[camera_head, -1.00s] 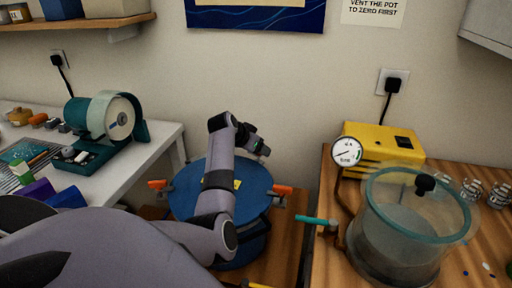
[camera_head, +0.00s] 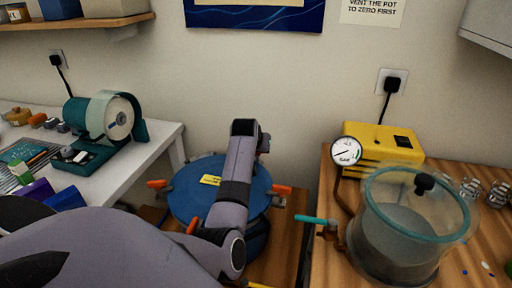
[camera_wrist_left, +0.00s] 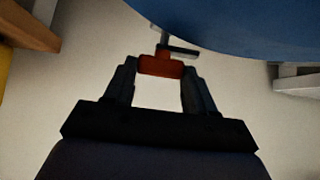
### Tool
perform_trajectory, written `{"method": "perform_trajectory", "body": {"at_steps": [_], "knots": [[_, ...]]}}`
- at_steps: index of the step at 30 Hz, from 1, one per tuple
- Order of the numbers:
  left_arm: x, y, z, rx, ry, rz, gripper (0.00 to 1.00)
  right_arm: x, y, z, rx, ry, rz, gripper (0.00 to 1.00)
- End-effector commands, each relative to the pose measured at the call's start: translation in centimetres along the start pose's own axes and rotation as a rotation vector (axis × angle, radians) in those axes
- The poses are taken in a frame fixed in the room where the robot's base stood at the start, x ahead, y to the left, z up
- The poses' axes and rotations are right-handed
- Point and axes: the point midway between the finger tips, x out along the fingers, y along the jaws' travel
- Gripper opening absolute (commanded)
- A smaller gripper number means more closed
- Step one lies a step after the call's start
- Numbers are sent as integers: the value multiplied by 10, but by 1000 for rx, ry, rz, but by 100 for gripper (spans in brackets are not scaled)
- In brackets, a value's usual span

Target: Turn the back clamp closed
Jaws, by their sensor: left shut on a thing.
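The blue pot lid (camera_head: 190,205) carries a yellow label and has orange clamp handles around its rim. The left clamp handle (camera_head: 157,184), right clamp handle (camera_head: 282,190) and front clamp handle (camera_head: 192,226) show in the head view. The back clamp is hidden there behind my left arm. My left gripper (camera_head: 263,144) is beyond the back of the lid, mostly hidden by its own wrist. In the left wrist view, my left gripper (camera_wrist_left: 160,74) is shut on the orange-red back clamp handle (camera_wrist_left: 160,66), beside the blue lid's edge (camera_wrist_left: 240,30). My right gripper is not in view.
A wooden bench on the right holds a clear chamber (camera_head: 405,235), a gauge (camera_head: 346,151) and a yellow pump (camera_head: 375,145). A white table on the left holds a green grinder (camera_head: 100,120). The wall stands close behind the pot.

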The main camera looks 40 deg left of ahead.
Motion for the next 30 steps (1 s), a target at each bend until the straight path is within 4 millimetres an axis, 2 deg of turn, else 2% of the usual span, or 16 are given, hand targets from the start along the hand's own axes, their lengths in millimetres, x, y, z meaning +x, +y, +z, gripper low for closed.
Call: {"method": "perform_trajectory", "body": {"at_steps": [8, 14, 30], "knots": [[1, 5, 0, -182, -1, -186, 25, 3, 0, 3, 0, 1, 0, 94], [3, 7, 0, -317, 1, -319, 25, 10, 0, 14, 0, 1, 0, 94], [6, 10, -1, -628, 0, -629, 25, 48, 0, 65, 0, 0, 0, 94]]}}
